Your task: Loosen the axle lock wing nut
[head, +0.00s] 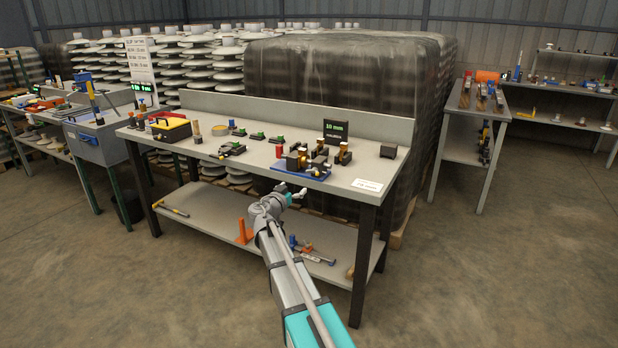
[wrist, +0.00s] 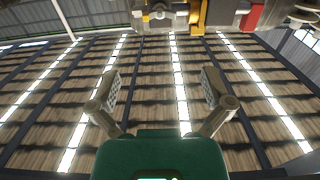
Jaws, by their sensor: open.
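My gripper (head: 297,193) is at the front edge of the workbench, just in front of and below the blue plate (head: 290,170). Dark blocks and brass-coloured fittings (head: 343,153) stand on and around that plate. In the wrist view my gripper (wrist: 160,88) is open, with its two pads wide apart and nothing between them. Past it, at the top edge, a grey fixture (wrist: 158,13) shows with a yellow upright (wrist: 197,15) and a red part (wrist: 251,17). I cannot make out the axle lock wing nut in either view.
The workbench (head: 330,190) has a raised back panel and a lower shelf (head: 225,215) with tools. A small display (head: 336,132) and a dark block (head: 388,150) stand on top. Open floor lies in front.

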